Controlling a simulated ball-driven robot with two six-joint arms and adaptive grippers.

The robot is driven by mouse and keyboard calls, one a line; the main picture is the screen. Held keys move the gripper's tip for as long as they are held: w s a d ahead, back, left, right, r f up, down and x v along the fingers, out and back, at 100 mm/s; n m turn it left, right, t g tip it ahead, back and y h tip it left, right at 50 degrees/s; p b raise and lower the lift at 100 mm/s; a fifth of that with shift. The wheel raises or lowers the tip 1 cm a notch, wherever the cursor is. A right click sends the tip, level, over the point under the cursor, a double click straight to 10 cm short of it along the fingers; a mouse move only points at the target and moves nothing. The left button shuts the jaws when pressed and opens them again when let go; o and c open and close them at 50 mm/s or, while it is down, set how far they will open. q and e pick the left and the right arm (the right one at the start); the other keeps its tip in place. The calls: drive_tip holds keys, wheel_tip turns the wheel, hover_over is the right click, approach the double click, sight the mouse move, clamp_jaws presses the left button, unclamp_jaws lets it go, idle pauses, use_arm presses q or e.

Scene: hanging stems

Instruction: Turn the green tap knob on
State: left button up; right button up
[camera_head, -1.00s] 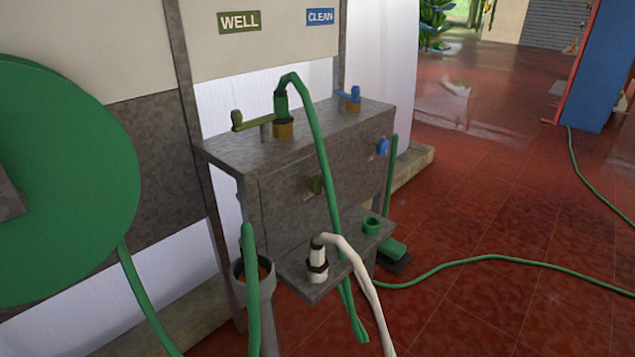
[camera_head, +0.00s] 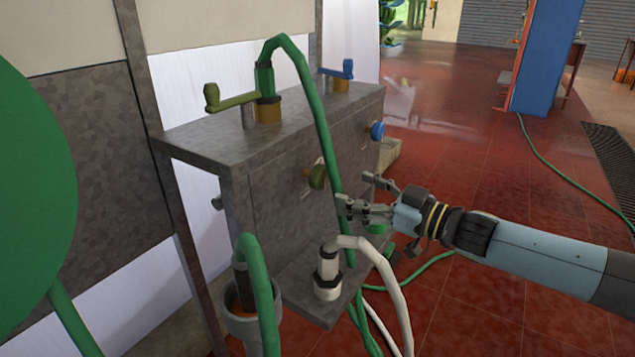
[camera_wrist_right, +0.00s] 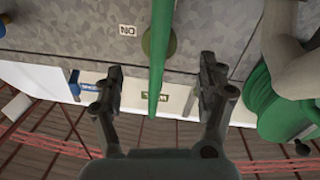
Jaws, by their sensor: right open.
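The olive-green knob (camera_head: 317,176) is on the front face of the grey box (camera_head: 280,205). My right gripper (camera_head: 357,190) is open and empty, to the right of the knob and apart from it. A green hose (camera_head: 319,125) hangs between the knob and my gripper. In the right wrist view, the hose (camera_wrist_right: 160,65) runs between the two open fingers (camera_wrist_right: 162,78), and the knob (camera_wrist_right: 150,43) shows partly behind it, beyond the fingertips. An olive lever (camera_head: 232,102) is on top of the box. My left gripper is not in view.
A blue knob (camera_head: 377,131) is farther right on the front face, and a blue lever (camera_head: 338,70) is on top. A white hose (camera_head: 378,252) arches from a fitting on the lower shelf (camera_head: 305,310). The red floor at right is open.

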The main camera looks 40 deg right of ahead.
sight(325, 179)
drive_tip(key=b+x, duration=0.1)
drive_tip(key=x, duration=0.8)
drive_tip(key=shift+f, duration=0.1)
drive_tip(key=shift+w, duration=0.25)
drive_tip(key=shift+a, duration=0.1)
drive_tip(key=shift+c, duration=0.5)
drive_tip(key=c, duration=1.1)
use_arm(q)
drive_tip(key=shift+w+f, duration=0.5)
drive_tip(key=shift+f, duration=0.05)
